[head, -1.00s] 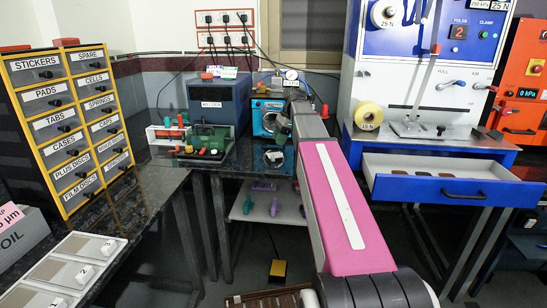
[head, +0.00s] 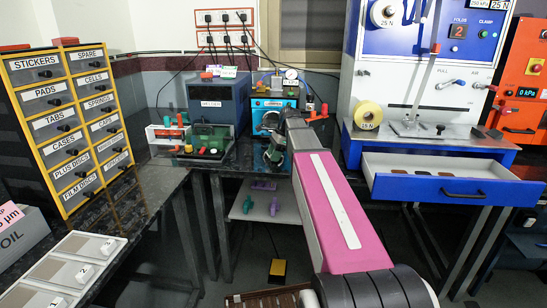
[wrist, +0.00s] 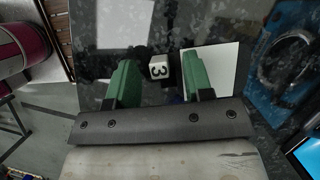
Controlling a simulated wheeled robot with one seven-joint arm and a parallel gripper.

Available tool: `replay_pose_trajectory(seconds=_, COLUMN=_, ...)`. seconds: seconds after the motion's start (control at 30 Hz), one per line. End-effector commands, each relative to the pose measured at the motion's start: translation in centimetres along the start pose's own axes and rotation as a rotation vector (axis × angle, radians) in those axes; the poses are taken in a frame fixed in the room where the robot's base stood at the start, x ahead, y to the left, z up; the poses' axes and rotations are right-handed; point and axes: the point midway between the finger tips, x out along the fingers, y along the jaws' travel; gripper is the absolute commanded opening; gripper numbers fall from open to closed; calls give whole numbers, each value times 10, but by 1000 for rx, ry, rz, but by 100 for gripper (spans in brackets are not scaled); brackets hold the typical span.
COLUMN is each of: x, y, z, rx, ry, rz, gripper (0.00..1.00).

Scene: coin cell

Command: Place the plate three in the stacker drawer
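The block belongs to plate three (wrist: 212,68), whose pale face shows partly behind the right finger; the rest is hidden by the gripper. In the head view my gripper (head: 275,152) hangs at the back bench, mostly behind my pink arm; the plate cannot be made out there. The stacker drawer (head: 444,190) is pulled open at the right, with several dark pieces in its pale inside.
A pale tray (head: 113,261) with numbered plates lies on the left black bench. A yellow labelled cabinet (head: 66,130) stands behind it. The welder (head: 216,102) and a teal device (head: 268,113) crowd the back bench. A tape roll (head: 367,115) and lever press (head: 413,128) stand above the drawer.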

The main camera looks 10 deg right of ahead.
Motion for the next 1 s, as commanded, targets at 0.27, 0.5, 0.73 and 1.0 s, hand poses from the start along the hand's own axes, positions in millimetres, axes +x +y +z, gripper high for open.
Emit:
replay_pose_trajectory(seconds=0.27, x=0, y=0, z=0, rx=0, ry=0, rz=0, gripper=0)
replay_pose_trajectory(seconds=0.5, x=-1, y=0, z=0, rx=0, ry=0, rz=0, gripper=0)
replay_pose_trajectory(seconds=0.73, x=-14, y=-1, z=6, rx=0, ry=0, rz=-2, gripper=0)
replay_pose_trajectory(seconds=1.0, x=-42, y=12, z=40, rx=-4, ry=0, rz=0, gripper=0)
